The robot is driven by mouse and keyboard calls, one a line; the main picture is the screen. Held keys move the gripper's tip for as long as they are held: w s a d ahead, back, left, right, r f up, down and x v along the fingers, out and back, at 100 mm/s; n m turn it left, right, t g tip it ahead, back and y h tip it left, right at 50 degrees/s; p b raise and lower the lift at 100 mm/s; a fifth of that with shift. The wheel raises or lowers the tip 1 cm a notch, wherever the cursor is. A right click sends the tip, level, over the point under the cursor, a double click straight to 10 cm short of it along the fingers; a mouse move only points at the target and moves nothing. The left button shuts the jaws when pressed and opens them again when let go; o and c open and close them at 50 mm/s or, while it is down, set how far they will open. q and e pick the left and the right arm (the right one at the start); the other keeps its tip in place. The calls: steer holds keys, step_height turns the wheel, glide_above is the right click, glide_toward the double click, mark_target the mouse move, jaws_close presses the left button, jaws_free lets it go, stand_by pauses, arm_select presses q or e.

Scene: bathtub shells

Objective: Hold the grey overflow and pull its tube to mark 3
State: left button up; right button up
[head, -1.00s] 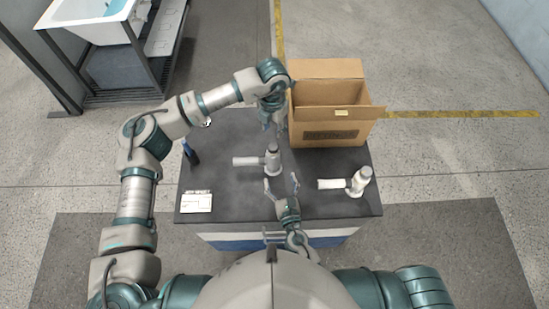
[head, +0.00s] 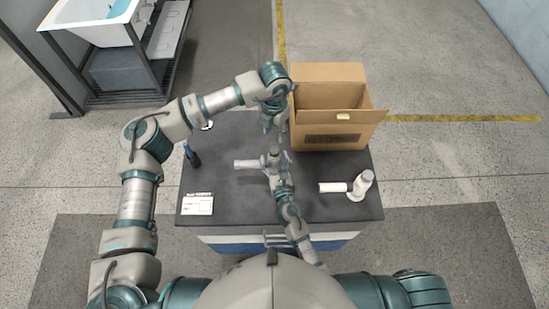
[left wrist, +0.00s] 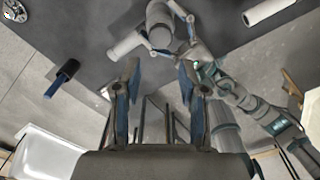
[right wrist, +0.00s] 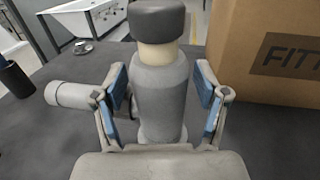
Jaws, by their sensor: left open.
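The grey overflow (head: 273,156) stands upright on the dark table, its side tube (head: 246,163) pointing left. In the right wrist view its grey body (right wrist: 160,90) has a dark cap (right wrist: 157,20) above a pale neck. My right gripper (right wrist: 162,88) is open around the body, one finger on each side, with small gaps showing. It partly hides the overflow in the head view. My left gripper (head: 275,130) is open and empty, above and behind the overflow. The left wrist view shows its fingers (left wrist: 160,75) apart and the tube (left wrist: 126,45) beyond them. Mark numbers are not legible.
A whiter overflow (head: 360,186) stands at the table's right. An open cardboard box (head: 330,138) is at the back right.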

mark_target(274, 149)
steer(key=c, duration=0.8)
arm_select(q)
steer(key=shift+o, duration=0.5)
arm_select(e)
steer(key=shift+c, duration=0.7)
arm_select(q)
steer(key=o, duration=0.3)
step_height(274, 149, down, 10)
steer(key=m, duration=0.8)
steer(key=shift+r, duration=0.2)
